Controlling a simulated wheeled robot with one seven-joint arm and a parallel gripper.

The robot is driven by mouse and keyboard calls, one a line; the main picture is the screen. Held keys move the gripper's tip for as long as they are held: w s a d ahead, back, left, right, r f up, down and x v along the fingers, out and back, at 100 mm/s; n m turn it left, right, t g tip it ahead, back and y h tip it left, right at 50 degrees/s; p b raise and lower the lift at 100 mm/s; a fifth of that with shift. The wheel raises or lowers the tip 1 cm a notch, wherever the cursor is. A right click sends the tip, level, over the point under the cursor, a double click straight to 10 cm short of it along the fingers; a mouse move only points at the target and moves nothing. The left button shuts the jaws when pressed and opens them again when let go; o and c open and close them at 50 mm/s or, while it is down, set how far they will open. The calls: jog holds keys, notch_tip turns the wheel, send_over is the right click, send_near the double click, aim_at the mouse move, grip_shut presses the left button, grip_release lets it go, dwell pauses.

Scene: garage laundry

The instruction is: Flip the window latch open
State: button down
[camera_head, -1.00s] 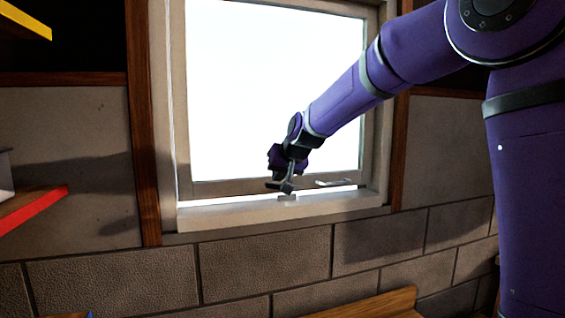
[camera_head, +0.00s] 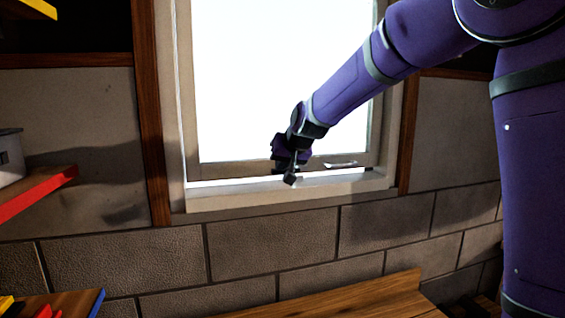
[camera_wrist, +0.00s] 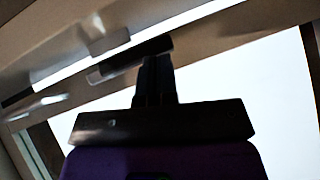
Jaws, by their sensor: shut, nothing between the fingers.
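The window (camera_head: 280,85) fills the upper middle of the head view, with a bright pane in a pale frame. My gripper (camera_head: 290,180) is at its bottom rail, just above the sill, and its fingers are shut. In the wrist view, the fingertips of my gripper (camera_wrist: 158,65) are together beside a short dark bar, which looks like the latch (camera_wrist: 130,58). They seem to touch it, but I cannot be sure. My gripper and wrist mostly hide the latch in the head view. A pale block (camera_wrist: 102,35) on the sill side is close to the latch.
A metal pull handle (camera_head: 341,164) is on the bottom rail to the right of my gripper; it also shows in the wrist view (camera_wrist: 38,107). A red-edged shelf (camera_head: 38,192) is at the left. A wooden bench top (camera_head: 350,300) is below the window.

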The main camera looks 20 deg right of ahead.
jog(key=shift+r, duration=0.1)
jog(key=shift+r, duration=1.1)
jog(key=s+r, duration=0.7)
jog(key=r, duration=0.3)
jog(key=s+d+f+g, duration=0.1)
jog(key=s+f, duration=0.3)
jog(key=s, duration=0.7)
jog(key=s+d+f+g+h, duration=0.1)
jog(key=s+d+f, duration=0.2)
jog(key=s, duration=0.9)
jog(key=s+d+f+n+g+h, duration=0.1)
jog(key=s+d+f+g, duration=0.1)
jog(key=s+f, duration=0.5)
jog(key=s+d, duration=0.1)
jog(key=s, duration=0.3)
jog(key=shift+s+f, duration=0.15)
jog(key=shift+s, duration=0.05)
